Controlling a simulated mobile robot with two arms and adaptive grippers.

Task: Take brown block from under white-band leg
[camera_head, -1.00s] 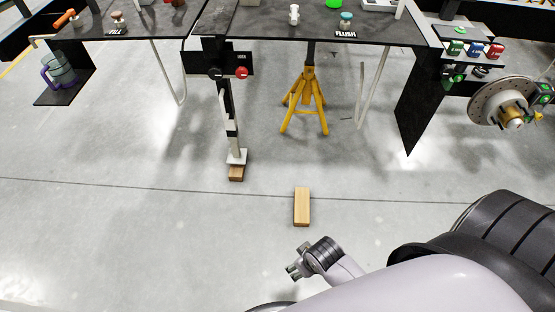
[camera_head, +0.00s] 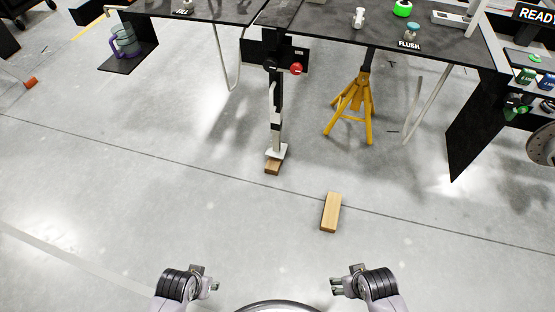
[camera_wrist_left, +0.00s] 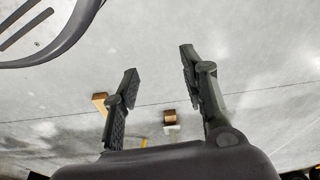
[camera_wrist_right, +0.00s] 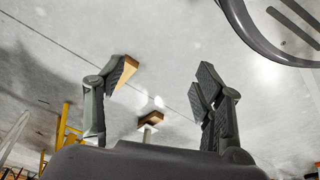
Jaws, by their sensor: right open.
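The brown block (camera_head: 272,168) lies on the floor under the white foot pad (camera_head: 276,151) of the black leg with a white band (camera_head: 276,118). The pad covers part of its top; the brown block also shows in the left wrist view (camera_wrist_left: 168,116) and the right wrist view (camera_wrist_right: 152,120). My left gripper (camera_head: 213,287) is at the bottom left of the head view, apart from the block, with fingers spread and empty. My right gripper (camera_head: 336,286) is at the bottom right, open and empty, also clear of the block.
A longer, lighter wooden block (camera_head: 331,212) lies on the floor, right of and nearer than the leg. A yellow jack stand (camera_head: 353,107) stands behind to the right. The dark chassis deck (camera_head: 335,25) overhangs the leg.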

